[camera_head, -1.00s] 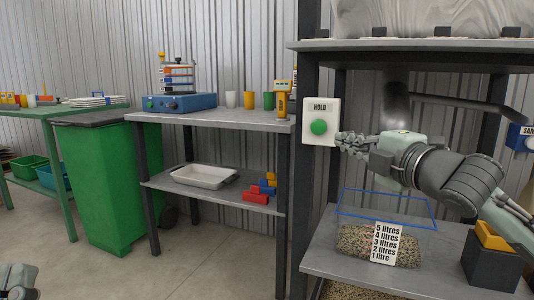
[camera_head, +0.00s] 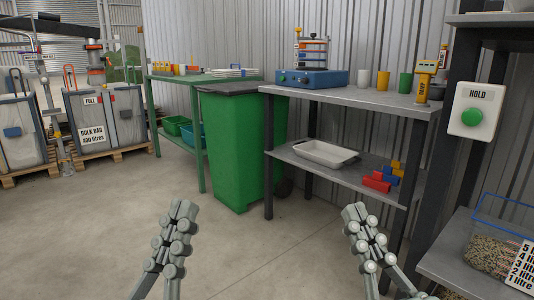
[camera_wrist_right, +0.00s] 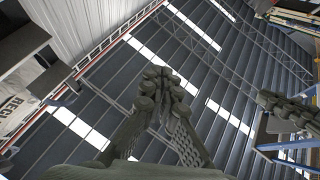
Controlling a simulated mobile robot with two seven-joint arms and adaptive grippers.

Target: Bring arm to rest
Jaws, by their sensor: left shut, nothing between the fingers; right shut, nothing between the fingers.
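My left gripper (camera_head: 182,216) stands at the lower middle left of the head view, pointing up, shut and empty. My right gripper (camera_head: 355,214) is at the lower right of centre, also pointing up, shut and empty, apart from the bench behind it. In the right wrist view the right gripper's fingers (camera_wrist_right: 161,80) are together against the roof. The left gripper appears to show at the right edge of that view (camera_wrist_right: 290,108). The white HOLD panel with its green button (camera_head: 471,117) is on the post at the right, clear of both grippers.
A grey bench (camera_head: 350,96) carries a blue device (camera_head: 311,79) and cups. Its lower shelf holds a white tray (camera_head: 325,154) and coloured blocks (camera_head: 377,182). A green bin (camera_head: 235,150) stands beside it. Bulk bags (camera_head: 107,117) are at the left. The floor (camera_head: 110,215) is open.

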